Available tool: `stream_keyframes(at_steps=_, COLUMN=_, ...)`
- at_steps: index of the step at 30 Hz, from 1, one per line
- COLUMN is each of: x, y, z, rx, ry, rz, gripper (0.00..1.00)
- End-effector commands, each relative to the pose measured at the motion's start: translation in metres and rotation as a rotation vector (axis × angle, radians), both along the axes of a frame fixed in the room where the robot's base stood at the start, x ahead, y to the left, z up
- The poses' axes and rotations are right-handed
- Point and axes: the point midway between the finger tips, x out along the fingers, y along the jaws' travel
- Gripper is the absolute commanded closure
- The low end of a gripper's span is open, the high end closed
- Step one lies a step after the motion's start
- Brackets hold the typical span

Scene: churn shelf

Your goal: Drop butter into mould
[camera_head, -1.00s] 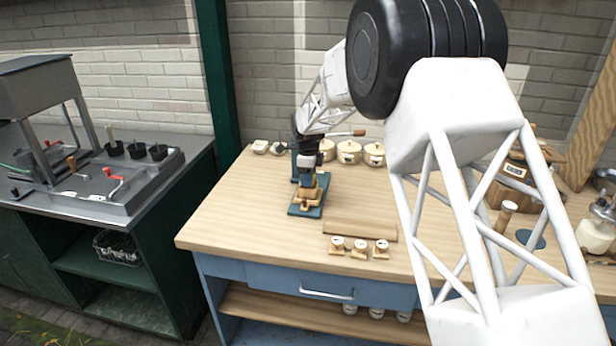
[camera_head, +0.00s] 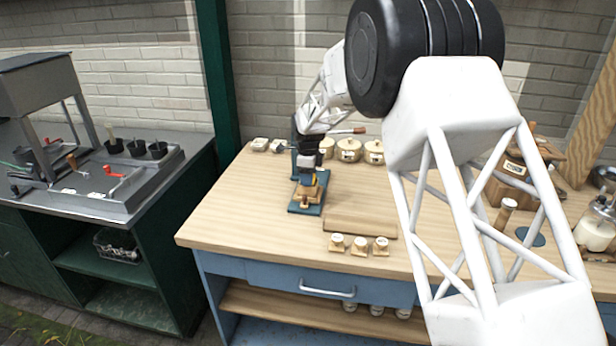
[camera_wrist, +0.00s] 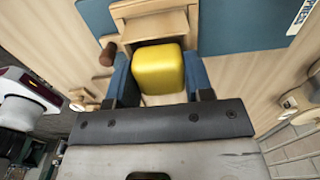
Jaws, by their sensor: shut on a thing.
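A yellow block of butter (camera_wrist: 158,70) shows in the wrist view between the two blue fingers of my gripper (camera_wrist: 159,82). My gripper is shut on it. The wooden mould (camera_wrist: 150,28) lies just beyond the butter in the wrist view, its box edges around the butter's far end. I cannot tell whether they touch. In the head view my gripper (camera_head: 308,180) is over the mould (camera_head: 307,195), which sits on a blue base (camera_head: 294,207) on the wooden bench.
A wooden board (camera_head: 360,226) and several small white-topped pieces (camera_head: 359,245) lie to the right of the base. Lidded cream pots (camera_head: 349,150) stand along the back. The bench's front left is clear.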

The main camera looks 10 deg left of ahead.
Motion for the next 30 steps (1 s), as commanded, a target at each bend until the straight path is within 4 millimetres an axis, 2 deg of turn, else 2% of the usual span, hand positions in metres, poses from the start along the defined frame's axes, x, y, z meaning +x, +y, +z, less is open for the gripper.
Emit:
stream_keyframes(at_steps=9, x=0.0001, y=0.0, z=0.0005, rx=0.0, ry=0.0, rz=0.0, gripper=0.74)
stream_keyframes(at_steps=10, x=0.0, y=0.0, z=0.0005, rx=0.0, ry=0.0, rz=0.0, gripper=0.48)
stream_keyframes(at_steps=15, x=0.0, y=0.0, z=0.0005, rx=0.0, ry=0.0, rz=0.0, gripper=0.23)
stream_keyframes(at_steps=21, x=0.0, y=0.0, z=0.0003, rx=0.0, ry=0.0, rz=0.0, gripper=0.24)
stream_keyframes(at_steps=25, x=0.0, y=0.0, z=0.0003, rx=0.0, ry=0.0, rz=0.0, gripper=0.43)
stream_keyframes(at_steps=30, x=0.0, y=0.0, z=0.0003, rx=0.0, ry=0.0, rz=0.0, gripper=0.43)
